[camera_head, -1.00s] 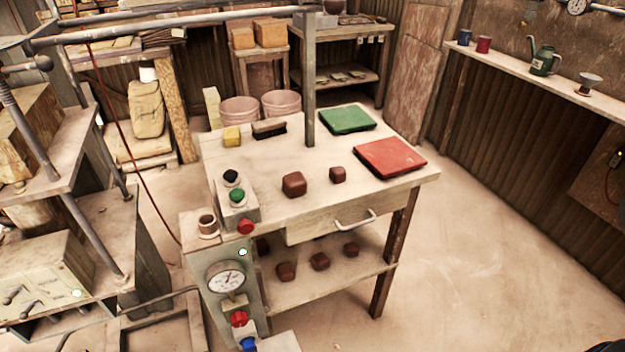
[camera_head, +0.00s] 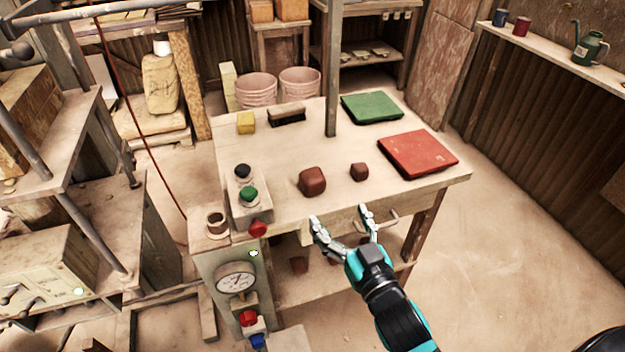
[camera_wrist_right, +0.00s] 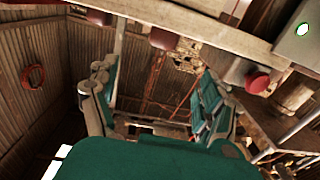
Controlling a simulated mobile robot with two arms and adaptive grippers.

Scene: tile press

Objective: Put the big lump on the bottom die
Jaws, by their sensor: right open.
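The big lump (camera_head: 312,181) is a dark red-brown block on the worktable, left of a smaller lump (camera_head: 359,172). My right gripper (camera_head: 341,216) is open and empty at the table's front edge, in front of and apart from both lumps. Its spread fingers also show in the right wrist view (camera_wrist_right: 160,60), with nothing between them. I cannot tell which part is the bottom die; press-like metalwork stands at the left of the head view. My left gripper is not in view.
The worktable (camera_head: 285,150) also holds a red slab (camera_head: 418,153), a green slab (camera_head: 372,107), a brush (camera_head: 287,116) and a yellow block (camera_head: 246,122). A button box (camera_head: 248,207) and an upright post (camera_head: 332,70) stand near the lumps. More lumps lie on the lower shelf.

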